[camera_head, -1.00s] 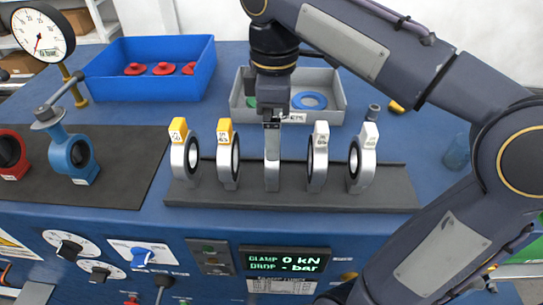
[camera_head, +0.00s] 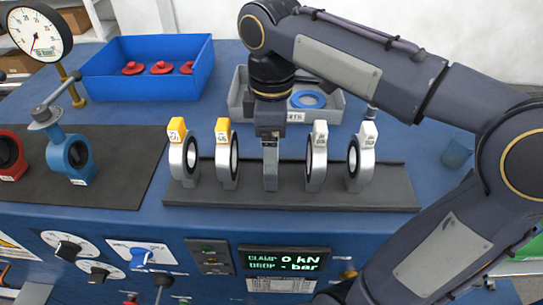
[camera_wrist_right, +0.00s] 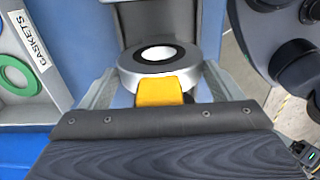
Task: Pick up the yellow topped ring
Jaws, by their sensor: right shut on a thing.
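My right gripper (camera_head: 270,165) points down at the middle of the dark rack (camera_head: 390,196), on a ring whose body is mostly hidden behind it in the head view. In the right wrist view this ring (camera_wrist_right: 160,55) is silver with a yellow top (camera_wrist_right: 160,92), and the gripper (camera_wrist_right: 155,90) is shut on it. Two other yellow-topped rings, one at far left (camera_head: 177,148) and one nearer (camera_head: 222,150), stand upright to the left. Two white-topped rings, (camera_head: 317,152) and (camera_head: 362,152), stand to the right. My left gripper is not in view.
A grey gasket tray (camera_head: 335,112) stands just behind the gripper, with a blue gasket (camera_head: 307,99) inside. A blue bin (camera_head: 100,83) with red parts is at back left. Blue valve (camera_head: 72,155) and gauge (camera_head: 38,32) stand left. The neighbouring rings are close on both sides.

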